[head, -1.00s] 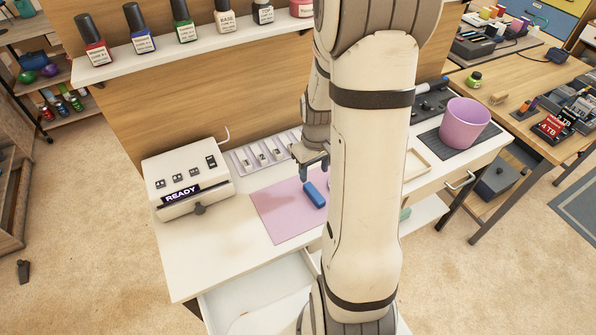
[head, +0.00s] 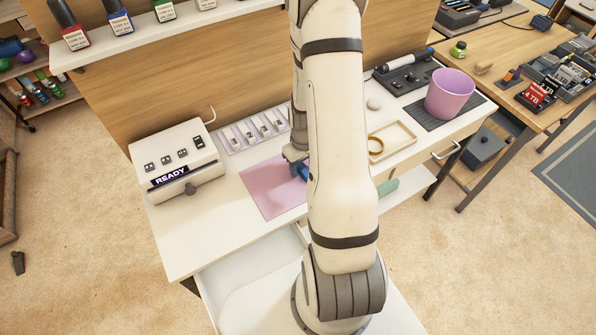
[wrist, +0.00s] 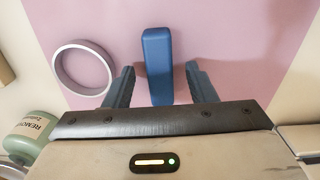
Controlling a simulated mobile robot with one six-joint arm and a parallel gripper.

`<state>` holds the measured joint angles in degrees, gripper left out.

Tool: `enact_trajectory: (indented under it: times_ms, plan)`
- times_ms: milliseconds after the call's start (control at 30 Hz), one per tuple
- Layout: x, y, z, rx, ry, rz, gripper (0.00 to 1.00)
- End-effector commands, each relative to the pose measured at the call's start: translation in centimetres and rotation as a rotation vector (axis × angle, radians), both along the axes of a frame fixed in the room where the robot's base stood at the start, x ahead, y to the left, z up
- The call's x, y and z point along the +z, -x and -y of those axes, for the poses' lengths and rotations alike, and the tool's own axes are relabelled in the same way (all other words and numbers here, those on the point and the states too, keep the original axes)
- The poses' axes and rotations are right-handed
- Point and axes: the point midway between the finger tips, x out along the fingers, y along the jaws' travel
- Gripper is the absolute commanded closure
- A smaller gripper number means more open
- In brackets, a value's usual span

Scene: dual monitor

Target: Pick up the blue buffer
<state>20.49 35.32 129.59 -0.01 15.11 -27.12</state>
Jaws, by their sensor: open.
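The blue buffer (wrist: 157,62) is a blue block with rounded edges, lying on the pink mat (wrist: 215,20). In the wrist view it sits between the two open fingers of my gripper (wrist: 160,85), with a gap on each side, and it reaches out beyond the fingertips. In the head view my arm hides most of the buffer (head: 304,172) and most of the gripper. The pink mat (head: 262,190) shows left of the arm.
A pale ring (wrist: 82,68) lies left of the buffer, and a green remover bottle (wrist: 30,133) is at lower left. A white machine reading READY (head: 172,160) stands left of the mat. A tray (head: 392,139) and a pink bin (head: 449,94) are at right.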

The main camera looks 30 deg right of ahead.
Motion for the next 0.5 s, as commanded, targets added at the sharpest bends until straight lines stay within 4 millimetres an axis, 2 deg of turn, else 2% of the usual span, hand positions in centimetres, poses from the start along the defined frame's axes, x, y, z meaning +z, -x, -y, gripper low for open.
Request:
enact_trajectory:
  times_ms: [233,500]
  plan:
    - [-0.1,0.0,0.04,-0.001,0.0,0.001,0.5]
    - [-0.09,0.0,0.06,-0.001,0.0,0.001,0.72]
